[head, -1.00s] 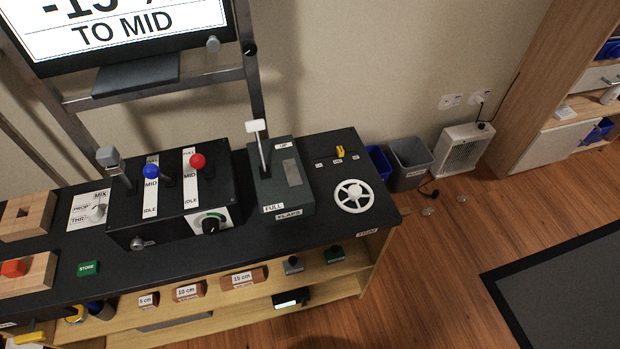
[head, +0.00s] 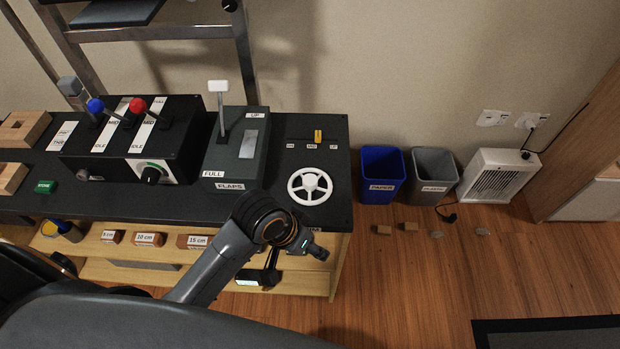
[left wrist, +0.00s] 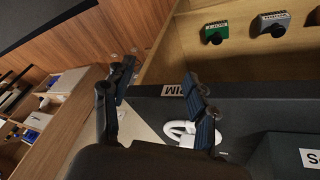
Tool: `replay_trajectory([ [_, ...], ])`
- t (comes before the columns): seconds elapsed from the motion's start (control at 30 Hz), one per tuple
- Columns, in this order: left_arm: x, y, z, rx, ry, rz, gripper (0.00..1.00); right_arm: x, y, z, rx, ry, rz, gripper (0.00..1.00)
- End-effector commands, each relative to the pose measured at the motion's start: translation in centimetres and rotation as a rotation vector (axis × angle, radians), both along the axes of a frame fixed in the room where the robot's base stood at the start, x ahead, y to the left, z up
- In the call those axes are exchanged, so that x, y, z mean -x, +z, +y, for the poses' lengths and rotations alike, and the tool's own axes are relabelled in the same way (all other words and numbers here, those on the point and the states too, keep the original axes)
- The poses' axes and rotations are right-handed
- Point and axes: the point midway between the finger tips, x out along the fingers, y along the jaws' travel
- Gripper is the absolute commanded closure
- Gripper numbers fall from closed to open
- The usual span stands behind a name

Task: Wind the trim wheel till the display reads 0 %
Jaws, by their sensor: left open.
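The white trim wheel (head: 311,174) lies on the right end of the black panel top, with spokes and a hub. My left gripper (head: 316,250) is just in front of the panel's edge, below the wheel in the head view, apart from it. In the left wrist view, the open fingers of my left gripper (left wrist: 160,92) show with nothing between them. Part of the trim wheel (left wrist: 180,130) shows there beyond the right finger, partly hidden by the gripper. The display's screen is out of view now, so its reading cannot be seen. My right gripper is not in view.
The grey flaps box (head: 232,150) with its upright lever stands left of the wheel. A small yellow lever (head: 318,136) is behind the wheel. A blue bin (head: 382,174), a grey bin (head: 433,176) and a white heater (head: 497,175) stand to the right. A shelf is below the panel.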

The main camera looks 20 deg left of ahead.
Motion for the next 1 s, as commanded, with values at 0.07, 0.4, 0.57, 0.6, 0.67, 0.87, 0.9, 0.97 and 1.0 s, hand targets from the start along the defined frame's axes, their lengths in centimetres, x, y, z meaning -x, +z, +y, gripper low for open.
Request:
replay_trajectory([
  [0.07,-0.6,1.9,-0.9,0.007,-0.048,-0.015,0.42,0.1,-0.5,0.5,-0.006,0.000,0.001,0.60],
  [0.4,-4.5,4.6,-3.3,-0.011,-0.173,0.040,0.42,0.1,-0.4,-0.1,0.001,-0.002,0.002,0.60],
  [0.57,-7.5,6.6,-3.0,-0.072,-0.212,0.092,0.42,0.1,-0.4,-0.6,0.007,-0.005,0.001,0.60],
  [0.6,-8.4,7.4,-2.6,-0.096,-0.214,0.109,0.42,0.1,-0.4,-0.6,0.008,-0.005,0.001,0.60],
  [0.67,-9.8,8.6,-1.7,-0.135,-0.208,0.138,0.42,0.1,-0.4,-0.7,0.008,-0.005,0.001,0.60],
  [0.87,-13.4,13.1,2.0,-0.242,-0.130,0.220,0.42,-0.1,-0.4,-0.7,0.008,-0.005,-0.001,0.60],
  [0.9,-13.9,14.0,2.7,-0.254,-0.112,0.231,0.42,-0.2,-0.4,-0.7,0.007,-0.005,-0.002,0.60],
  [0.97,-14.5,15.0,3.5,-0.270,-0.088,0.246,0.42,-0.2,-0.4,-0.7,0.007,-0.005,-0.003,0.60],
  [1.0,-14.8,15.6,3.9,-0.277,-0.074,0.254,0.42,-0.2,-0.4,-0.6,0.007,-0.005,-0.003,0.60],
])
